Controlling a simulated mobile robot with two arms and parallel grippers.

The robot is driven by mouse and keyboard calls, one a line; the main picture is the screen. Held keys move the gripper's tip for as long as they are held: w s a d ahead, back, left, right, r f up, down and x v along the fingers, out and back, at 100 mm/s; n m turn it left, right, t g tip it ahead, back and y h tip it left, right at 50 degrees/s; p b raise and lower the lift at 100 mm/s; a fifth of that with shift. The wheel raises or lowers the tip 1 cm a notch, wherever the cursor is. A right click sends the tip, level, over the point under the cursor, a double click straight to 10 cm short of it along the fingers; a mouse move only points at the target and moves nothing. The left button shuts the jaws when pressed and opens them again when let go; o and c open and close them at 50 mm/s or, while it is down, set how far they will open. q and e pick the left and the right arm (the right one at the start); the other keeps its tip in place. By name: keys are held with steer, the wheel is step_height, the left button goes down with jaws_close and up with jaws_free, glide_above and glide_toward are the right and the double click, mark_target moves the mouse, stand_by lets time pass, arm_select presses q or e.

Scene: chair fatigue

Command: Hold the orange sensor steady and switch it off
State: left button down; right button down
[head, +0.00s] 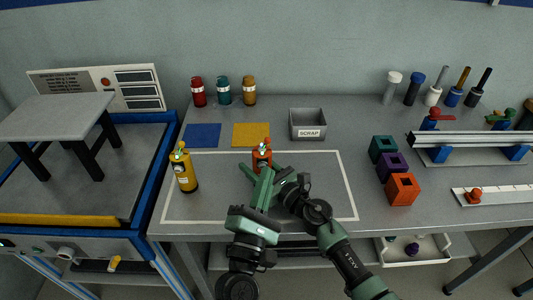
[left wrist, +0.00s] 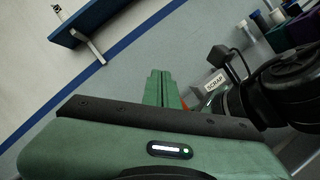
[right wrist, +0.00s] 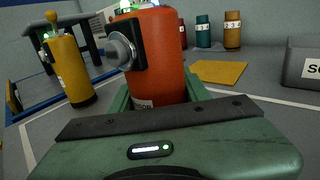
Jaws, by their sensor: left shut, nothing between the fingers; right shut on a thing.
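The orange sensor (head: 262,155) stands upright inside the white outline on the bench. It fills the middle of the right wrist view (right wrist: 160,60), with a grey knob (right wrist: 120,50) on a black plate at its left side and a green light on top. My right gripper (right wrist: 160,98) is shut around its lower body. My left gripper (head: 267,172) is shut and empty, just in front of the sensor in the head view. Its closed fingers show in the left wrist view (left wrist: 160,75). Whether it touches the sensor is unclear. My grippers partly hide the sensor's lower part.
A yellow sensor (head: 185,172) stands to the left, also inside the outline. A grey scrap bin (head: 308,124) is behind to the right. Blue (head: 202,135) and yellow (head: 251,135) mats lie behind. Coloured blocks (head: 402,188) stand at right. The outline's right part is clear.

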arm_select(q)
steer(key=s+d+r+m+g+h, duration=0.1)
steer(key=d+r+m+g+h, duration=0.3)
steer(key=m, duration=1.2)
steer(key=m+g+y, duration=0.3)
steer(key=m, duration=3.1)
glide_toward(266, 143)
steer(key=shift+s+d+f, duration=0.25)
steer(key=shift+s+d, duration=0.45)
steer(key=shift+s, duration=0.25)
steer(key=x, duration=1)
steer(key=shift+r, duration=0.15)
